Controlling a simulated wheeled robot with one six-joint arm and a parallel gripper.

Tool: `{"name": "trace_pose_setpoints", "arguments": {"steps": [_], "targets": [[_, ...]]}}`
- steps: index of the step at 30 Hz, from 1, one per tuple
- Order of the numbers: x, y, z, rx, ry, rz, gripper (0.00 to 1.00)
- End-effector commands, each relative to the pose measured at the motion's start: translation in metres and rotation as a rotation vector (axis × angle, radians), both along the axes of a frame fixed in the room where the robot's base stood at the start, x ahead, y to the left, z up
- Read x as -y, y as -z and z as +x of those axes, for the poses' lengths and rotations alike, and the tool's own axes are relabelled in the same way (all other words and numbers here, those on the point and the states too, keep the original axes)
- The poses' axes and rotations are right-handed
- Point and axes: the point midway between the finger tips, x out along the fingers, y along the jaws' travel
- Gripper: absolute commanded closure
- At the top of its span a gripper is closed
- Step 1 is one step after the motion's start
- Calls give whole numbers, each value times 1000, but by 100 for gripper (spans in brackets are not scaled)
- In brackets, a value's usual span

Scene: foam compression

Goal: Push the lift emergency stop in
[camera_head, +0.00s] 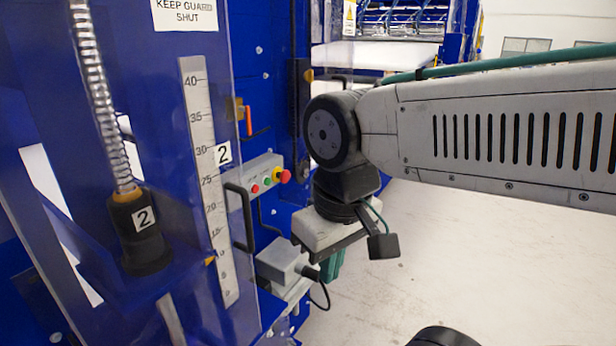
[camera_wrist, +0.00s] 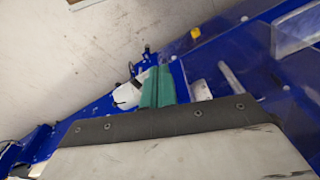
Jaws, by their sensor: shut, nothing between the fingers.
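A red mushroom-head emergency stop (camera_head: 285,176) with a yellow base sits at the right end of a grey control box (camera_head: 262,173) on the blue machine. Small green and red buttons are beside it on the box; its lettering is too small to read. My gripper (camera_head: 333,266) hangs below and to the right of the stop, apart from it. Its teal fingers are shut and empty, partly hidden behind my wrist. The fingers also show in the wrist view (camera_wrist: 157,88), where I cannot make out the stop.
A clear guard with a measuring scale (camera_head: 208,180) and a black handle (camera_head: 241,215) stands left of the control box. A grey box (camera_head: 284,262) with a black cable is below it, close to my fingers. Pale floor (camera_head: 465,260) lies open at the right.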

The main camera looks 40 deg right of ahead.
Motion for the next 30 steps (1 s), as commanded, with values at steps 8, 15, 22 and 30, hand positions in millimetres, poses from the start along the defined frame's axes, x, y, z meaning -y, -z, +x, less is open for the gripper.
{"name": "trace_pose_setpoints", "arguments": {"steps": [8,15,22,30], "targets": [[-2,2,1,-17,24,23,100],[-23,21,25,-215,367,352,100],[-19,25,102,-426,937,909,100],[98,34,198,-491,1555,1606,100]]}}
